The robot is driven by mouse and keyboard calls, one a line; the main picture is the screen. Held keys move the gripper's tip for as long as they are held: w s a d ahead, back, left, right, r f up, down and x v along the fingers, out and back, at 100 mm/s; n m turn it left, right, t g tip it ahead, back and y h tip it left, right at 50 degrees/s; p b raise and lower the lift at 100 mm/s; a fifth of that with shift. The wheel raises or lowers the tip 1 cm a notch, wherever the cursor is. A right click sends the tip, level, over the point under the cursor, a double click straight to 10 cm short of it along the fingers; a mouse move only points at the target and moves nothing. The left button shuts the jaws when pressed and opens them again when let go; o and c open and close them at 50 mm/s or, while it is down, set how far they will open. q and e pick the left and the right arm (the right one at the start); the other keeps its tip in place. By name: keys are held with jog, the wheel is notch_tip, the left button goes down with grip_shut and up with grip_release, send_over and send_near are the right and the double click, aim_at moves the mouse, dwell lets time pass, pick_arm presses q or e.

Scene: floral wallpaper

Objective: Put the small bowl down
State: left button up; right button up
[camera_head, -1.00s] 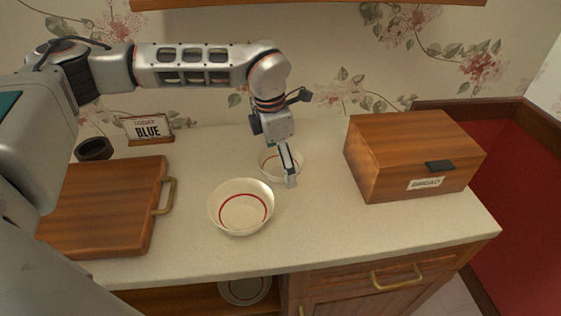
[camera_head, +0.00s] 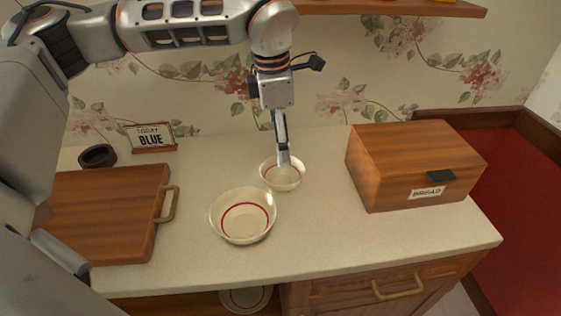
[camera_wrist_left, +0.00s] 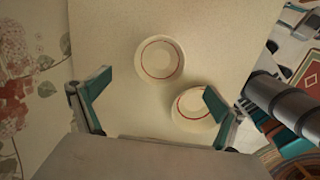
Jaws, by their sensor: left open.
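The small bowl (camera_head: 283,184), cream with a red ring inside, stands upright on the counter between the larger bowl and the wooden box. My left gripper (camera_head: 284,160) points down over it in the head view and hides part of its far side. In the left wrist view, the left gripper's fingers (camera_wrist_left: 158,88) are spread wide with nothing between them. The small bowl appears there as the upper one (camera_wrist_left: 160,59), apart from the fingers. My right gripper is not in view.
A larger red-ringed bowl (camera_head: 243,215) stands front left of the small one. A cutting board (camera_head: 105,215) lies left, a wooden bread box (camera_head: 415,165) stands right. Counter between is clear.

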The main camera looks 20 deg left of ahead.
aim_at(280, 176)
pick_arm(q)
jog(key=d+f+m+y, duration=0.1)
jog(key=m, duration=0.4)
jog(key=f+m+t+y, duration=0.1)
jog(key=m, duration=0.4)
jog(key=s+d+f+m+t+y+p, duration=0.1)
jog(key=f+m, duration=0.1)
jog(key=m, duration=0.3)
jog(key=shift+d+y, duration=0.3)
jog(key=shift+a+f+m, duration=0.2)
jog(key=shift+f+m, duration=0.1)
jog(key=shift+f, duration=0.25)
jog(key=x, duration=0.7)
jog(key=shift+w+r, duration=0.1)
jog(key=shift+w, duration=0.05)
jog(key=c, duration=1.4)
jog(key=shift+r, duration=0.15)
notch_tip(280, 176, up, 20)
jog(key=shift+f+p, duration=0.1)
jog(key=shift+p, duration=0.5)
